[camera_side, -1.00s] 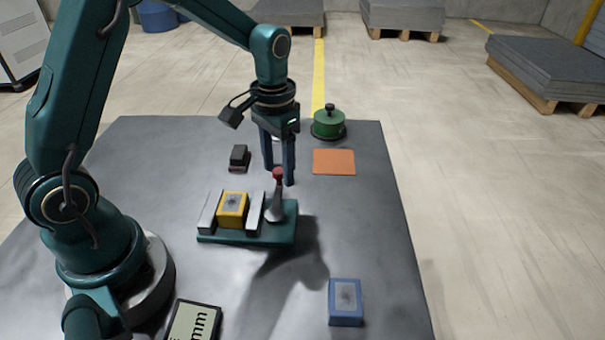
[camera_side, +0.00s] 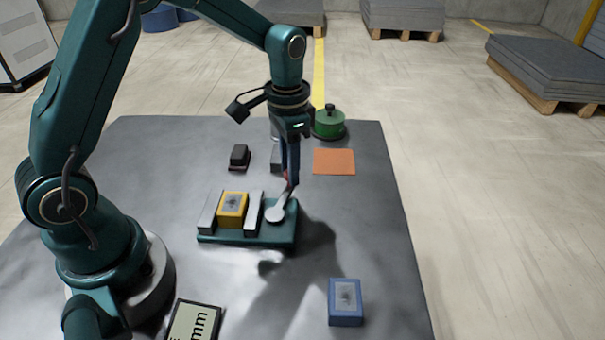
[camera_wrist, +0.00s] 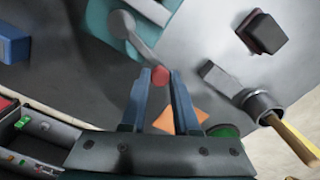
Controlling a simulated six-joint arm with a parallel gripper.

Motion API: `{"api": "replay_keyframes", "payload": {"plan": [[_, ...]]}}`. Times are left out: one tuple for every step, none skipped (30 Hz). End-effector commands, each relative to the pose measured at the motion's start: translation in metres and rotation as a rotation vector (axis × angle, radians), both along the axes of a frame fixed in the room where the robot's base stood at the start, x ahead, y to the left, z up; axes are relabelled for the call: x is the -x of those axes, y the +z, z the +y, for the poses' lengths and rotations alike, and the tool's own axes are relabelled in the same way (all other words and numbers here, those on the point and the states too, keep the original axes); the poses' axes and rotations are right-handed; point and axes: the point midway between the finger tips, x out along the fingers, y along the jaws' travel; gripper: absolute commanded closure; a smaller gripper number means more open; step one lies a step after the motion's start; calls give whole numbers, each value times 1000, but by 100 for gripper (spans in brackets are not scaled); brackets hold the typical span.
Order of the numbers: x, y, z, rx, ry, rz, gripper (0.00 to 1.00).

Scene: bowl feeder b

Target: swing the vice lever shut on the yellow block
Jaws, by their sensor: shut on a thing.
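The vice (camera_side: 250,240) has a teal base and two grey jaws and stands mid-table in the side view. The yellow block (camera_side: 232,209) sits between its jaws; I cannot tell whether the right jaw touches it. The lever (camera_side: 279,210) runs from its round pivot up and to the right, away from the block. My gripper (camera_side: 290,181) is over the lever's end, with its fingers shut on the red knob. In the wrist view the red knob (camera_wrist: 160,76) shows between the fingertips of my gripper (camera_wrist: 160,80). The yellow block is not visible there.
A blue block (camera_side: 345,302) lies at front right, near a display (camera_side: 192,322). Behind the vice are a black block (camera_side: 239,157), an orange tile (camera_side: 334,161) and a green lidded pot (camera_side: 328,124). The wrist view shows a grey cylinder with a yellow handle (camera_wrist: 292,138). Table right of the vice is clear.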

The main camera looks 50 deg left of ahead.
Motion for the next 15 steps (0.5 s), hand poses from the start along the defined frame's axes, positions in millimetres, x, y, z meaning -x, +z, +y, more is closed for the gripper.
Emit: {"api": "replay_keyframes", "payload": {"plan": [[-3, 0, -4, 1, -46, -4, 100], [-4, 0, -7, 1, -74, -4, 100], [-5, 0, -9, 1, -112, -4, 100], [-5, 1, -11, 1, -141, -4, 100], [-6, 1, -13, 1, -171, -4, 100], [-7, 0, -16, 2, -209, -3, 100], [-7, 0, -18, 2, -236, -2, 100], [-8, 0, -20, 2, -265, -3, 100], [-9, 1, -23, 2, -303, -5, 100], [-9, 1, -25, 2, -333, -5, 100], [-9, 1, -27, 2, -361, -5, 100], [-10, 1, -30, 2, -398, -5, 100], [-10, 1, -32, 2, -427, -5, 100], [-10, 1, -35, 2, -456, -5, 100], [-10, 1, -37, 2, -494, -4, 100]]}}
